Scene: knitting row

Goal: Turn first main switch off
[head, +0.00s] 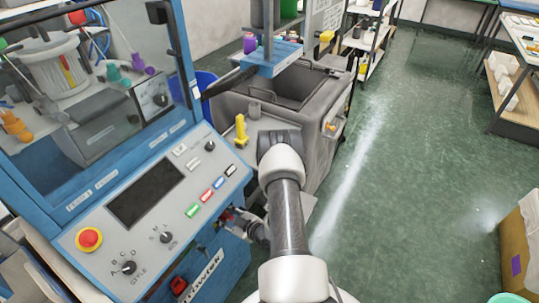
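A blue knitting machine (235,160) stands at the left with a sloped control panel. On its lower front, at the bottom of the picture, is a small red part on a dark base that looks like the main switch (178,286); its position is too small to read. My arm rises at the centre, bends over and comes back down behind itself. My gripper (232,217) is small and partly hidden, just right of the panel's lower right edge, up and to the right of the red switch and apart from it. Its fingers are too unclear to tell open from shut.
The panel carries a red emergency button (89,239) on yellow, black knobs (129,267), coloured buttons and a dark screen (146,195). A grey bin (316,142) stands behind my arm. A cardboard box (520,245) is at the right. Green floor between is clear.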

